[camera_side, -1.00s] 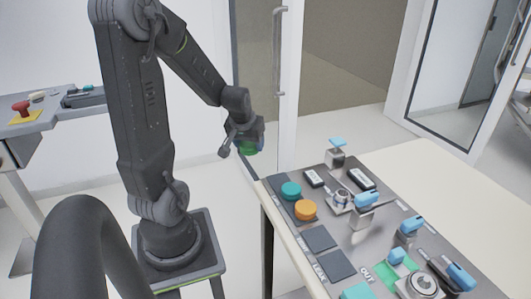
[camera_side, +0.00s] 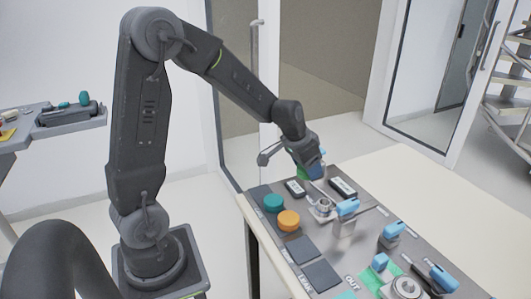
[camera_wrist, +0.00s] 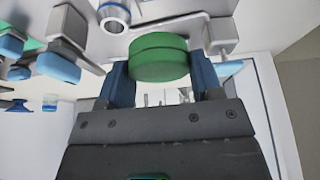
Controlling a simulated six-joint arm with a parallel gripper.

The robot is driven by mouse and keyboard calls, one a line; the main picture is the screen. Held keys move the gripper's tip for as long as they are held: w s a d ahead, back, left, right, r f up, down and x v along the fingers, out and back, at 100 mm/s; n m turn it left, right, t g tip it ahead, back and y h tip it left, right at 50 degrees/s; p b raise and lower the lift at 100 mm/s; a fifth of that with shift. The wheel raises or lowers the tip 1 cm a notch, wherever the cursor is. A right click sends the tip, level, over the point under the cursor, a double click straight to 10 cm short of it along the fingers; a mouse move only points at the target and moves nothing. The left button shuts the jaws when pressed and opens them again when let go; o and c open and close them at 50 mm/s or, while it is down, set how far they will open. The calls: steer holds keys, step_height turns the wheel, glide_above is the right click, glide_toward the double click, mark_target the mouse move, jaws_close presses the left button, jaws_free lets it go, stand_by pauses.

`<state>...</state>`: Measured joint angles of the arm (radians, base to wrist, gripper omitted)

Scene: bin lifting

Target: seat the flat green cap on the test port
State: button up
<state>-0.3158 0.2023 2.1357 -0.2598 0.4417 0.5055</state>
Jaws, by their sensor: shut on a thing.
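The flat green cap (camera_wrist: 158,58) is held between the two blue fingers of my gripper (camera_wrist: 160,82) in the wrist view. In the side view my gripper (camera_side: 312,170) is over the far part of the grey panel, and a bit of green shows at its left side. A round silver fitting (camera_side: 323,207), which looks like the test port, stands on the panel just below the gripper. In the wrist view a silver ring (camera_wrist: 113,15) shows up and left of the cap, apart from it. I cannot tell the height gap between cap and fitting.
A teal button (camera_side: 273,203) and an orange button (camera_side: 288,220) stand left of the fitting. Blue-handled valves (camera_side: 347,207) stand close on its right, with more toward the front. The pale tabletop (camera_side: 440,190) right of the panel is clear.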

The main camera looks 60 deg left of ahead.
steer(key=m, duration=0.2)
glide_above(327, 201)
steer(key=shift+s+f+h, duration=0.3)
steer(key=shift+s, duration=0.1)
steer(key=shift+f, duration=2.35)
steer(key=shift+f, duration=1)
stand_by(0.3)
steer(key=o, duration=1.3)
steer(key=shift+r, duration=4.05)
steer(key=shift+s, duration=0.1)
